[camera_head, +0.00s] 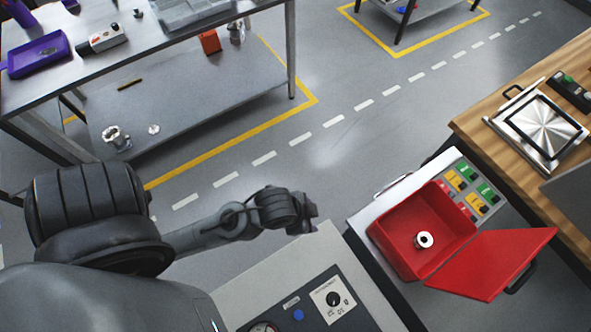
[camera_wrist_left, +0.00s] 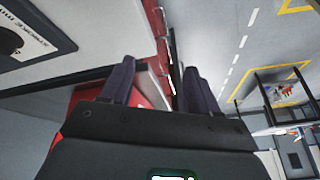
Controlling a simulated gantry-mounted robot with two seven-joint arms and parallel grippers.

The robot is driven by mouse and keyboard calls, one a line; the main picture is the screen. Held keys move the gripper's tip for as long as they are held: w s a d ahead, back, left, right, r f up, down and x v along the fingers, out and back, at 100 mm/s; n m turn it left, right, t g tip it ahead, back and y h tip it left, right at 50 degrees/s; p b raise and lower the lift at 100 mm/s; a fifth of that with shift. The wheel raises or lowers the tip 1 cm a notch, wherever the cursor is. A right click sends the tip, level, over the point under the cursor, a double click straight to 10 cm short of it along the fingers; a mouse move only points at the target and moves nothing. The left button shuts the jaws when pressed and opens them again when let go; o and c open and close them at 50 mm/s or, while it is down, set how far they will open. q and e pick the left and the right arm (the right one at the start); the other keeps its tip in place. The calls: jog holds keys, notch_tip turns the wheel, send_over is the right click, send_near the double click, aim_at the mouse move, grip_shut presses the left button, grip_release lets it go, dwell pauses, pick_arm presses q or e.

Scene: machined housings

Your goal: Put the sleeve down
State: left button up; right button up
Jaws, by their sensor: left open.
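The sleeve (camera_head: 424,240), a small silvery ring-shaped part, rests on the floor of an open red box (camera_head: 391,238). I do not make out the sleeve in the left wrist view. My left gripper (camera_head: 311,212) is to the left of the red box, apart from it, above the gap beside a grey control cabinet. In the left wrist view the two dark fingers of this gripper (camera_wrist_left: 158,80) stand apart with nothing held between them. Red parts of the box show behind and between the fingers. My right gripper is not in view.
The box's red lid (camera_head: 492,262) lies open to the right. Yellow, green and red blocks (camera_head: 470,186) sit behind the box. A wooden bench (camera_head: 530,165) with a metal plate is at right. A control panel (camera_head: 315,305) is in front. A metal workbench (camera_head: 150,45) stands at upper left.

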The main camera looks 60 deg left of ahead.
pick_arm(q)
jog(key=s+a+n, duration=0.1)
jog(key=s+a+f+n+g, duration=0.1)
jog(key=s, duration=0.1)
jog(key=shift+s+a+n, duration=0.1)
jog(key=shift+s+n, duration=0.1)
jog(key=shift+n, duration=0.2)
jog(key=shift+r, duration=0.15)
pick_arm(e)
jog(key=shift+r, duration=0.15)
